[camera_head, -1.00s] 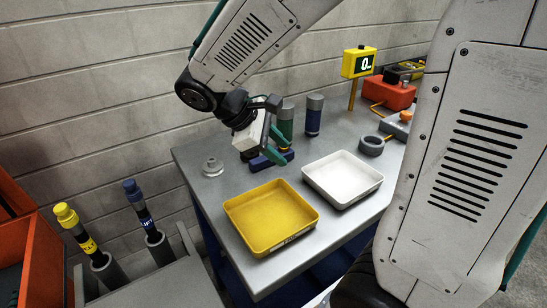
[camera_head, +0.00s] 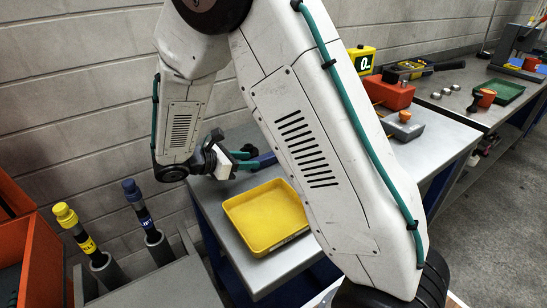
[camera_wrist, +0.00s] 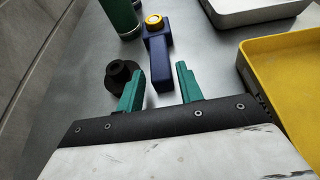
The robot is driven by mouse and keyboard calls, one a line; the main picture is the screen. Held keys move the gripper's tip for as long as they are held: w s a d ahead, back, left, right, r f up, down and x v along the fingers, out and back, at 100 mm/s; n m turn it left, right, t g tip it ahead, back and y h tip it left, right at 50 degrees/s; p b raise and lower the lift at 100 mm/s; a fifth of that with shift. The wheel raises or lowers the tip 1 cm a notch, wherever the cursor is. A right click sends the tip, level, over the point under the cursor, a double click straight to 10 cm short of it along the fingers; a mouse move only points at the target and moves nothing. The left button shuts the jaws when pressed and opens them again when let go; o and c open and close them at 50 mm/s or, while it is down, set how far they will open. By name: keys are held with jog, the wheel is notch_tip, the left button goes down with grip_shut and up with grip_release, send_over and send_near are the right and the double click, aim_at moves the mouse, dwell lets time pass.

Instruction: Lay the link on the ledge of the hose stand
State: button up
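A dark blue piece with a long flat body and a yellow ring on its far end lies on the grey workbench; the wrist view shows this blue piece (camera_wrist: 160,60) ahead of my gripper. In the head view only part of the blue piece (camera_head: 266,160) shows, beyond the fingers. My gripper (camera_head: 251,158) has its teal fingers apart, with the near end of the blue piece in line with the gap between them (camera_wrist: 158,85). Grey space shows on both sides. A dark round knob-like part (camera_wrist: 118,76) is left of it. I cannot tell which piece is the link or the hose stand.
A yellow tray (camera_head: 264,217) is on the bench; a white tray (camera_wrist: 255,12) is behind it. A green cylinder (camera_wrist: 119,16) stands at the back. Yellow-topped (camera_head: 75,227) and blue-topped (camera_head: 141,207) handles stand in grey tubes at left. A yellow display (camera_head: 361,59) is at the back.

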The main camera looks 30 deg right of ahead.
aim_at(257, 159)
jog(key=x, duration=0.4)
jog(key=shift+d+f, duration=0.1)
grip_shut()
